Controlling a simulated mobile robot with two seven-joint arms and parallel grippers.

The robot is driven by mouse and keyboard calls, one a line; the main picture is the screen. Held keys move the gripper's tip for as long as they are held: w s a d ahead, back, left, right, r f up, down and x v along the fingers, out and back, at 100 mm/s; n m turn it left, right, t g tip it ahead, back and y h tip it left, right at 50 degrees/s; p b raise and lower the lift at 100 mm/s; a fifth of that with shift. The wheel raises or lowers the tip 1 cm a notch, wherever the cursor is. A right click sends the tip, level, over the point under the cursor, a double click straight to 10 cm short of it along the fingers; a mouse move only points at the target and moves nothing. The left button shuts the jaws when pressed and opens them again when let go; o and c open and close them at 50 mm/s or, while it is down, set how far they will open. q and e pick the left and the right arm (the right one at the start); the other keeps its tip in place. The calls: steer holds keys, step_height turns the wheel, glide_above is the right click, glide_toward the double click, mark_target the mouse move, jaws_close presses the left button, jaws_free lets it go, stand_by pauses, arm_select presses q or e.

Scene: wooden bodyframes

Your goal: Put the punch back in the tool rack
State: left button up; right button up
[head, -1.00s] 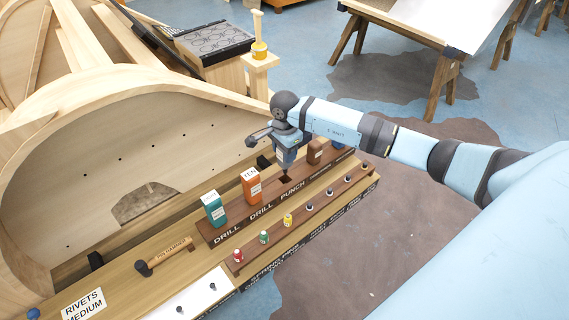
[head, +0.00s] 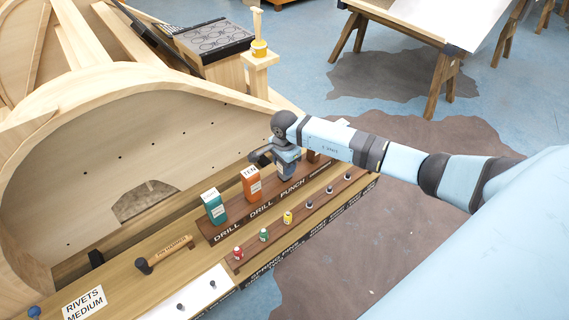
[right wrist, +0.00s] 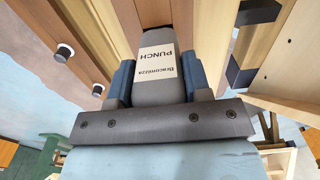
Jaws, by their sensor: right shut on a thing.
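The tool rack (head: 240,226) is a dark brown wooden block with labels DRILL, DRILL and PUNCH along its front. A teal drill (head: 212,206) and an orange drill (head: 251,184) stand upright in it. My right gripper (head: 286,171) points down at the rack, right of the orange drill and just behind the PUNCH label. In the right wrist view it is shut on the grey punch (right wrist: 163,62), whose label reads PUNCH. The punch is down at its slot; the gripper hides the slot, so I cannot tell how deep it sits. My left gripper is out of view.
A brown block (head: 314,156) stands in the rack right of my gripper. A strip of small coloured spring pins (head: 288,217) runs in front. A wooden hammer (head: 165,254) lies left. The curved wooden frame (head: 100,170) rises behind.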

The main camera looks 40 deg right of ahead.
steer(key=o, duration=1.1)
steer(key=shift+f, duration=0.1)
steer(key=shift+r+p, duration=0.55)
steer(key=shift+p, duration=0.1)
step_height(320, 180, up, 11)
steer(key=shift+f+b, duration=0.2)
steer(key=shift+b, duration=0.6)
steer(key=shift+r, duration=0.55)
